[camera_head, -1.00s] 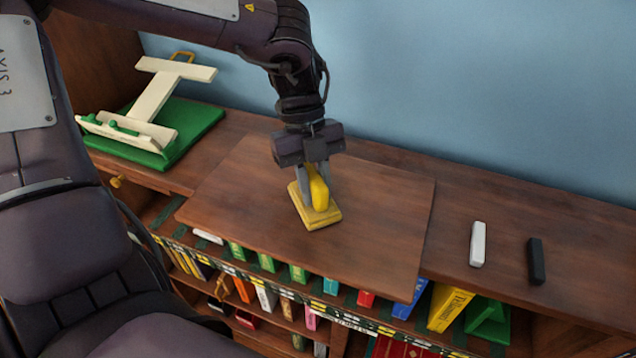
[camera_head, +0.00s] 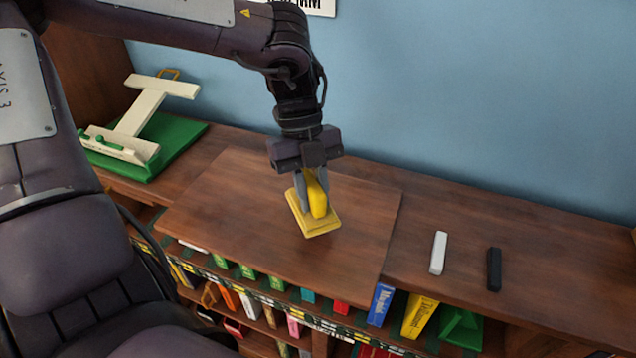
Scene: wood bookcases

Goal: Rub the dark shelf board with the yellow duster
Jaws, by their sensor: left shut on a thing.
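The yellow duster (camera_head: 318,219) has a flat rectangular pad and an upright yellow grip. My left gripper (camera_head: 314,190) is shut on that grip from above. The pad is down at the surface of the dark shelf board (camera_head: 235,215), near the middle of its right half; whether it touches everywhere I cannot tell. The board is a flat brown panel lying on top of the bookcase. Part of the board behind the duster is hidden by the gripper. My right gripper is not in view.
A white block (camera_head: 438,252) and a black block (camera_head: 494,269) lie on the bookcase top right of the board. A cream stand on a green base (camera_head: 185,137) is at the back left. Books fill the shelves below the front edge. A blue wall (camera_head: 480,100) rises behind.

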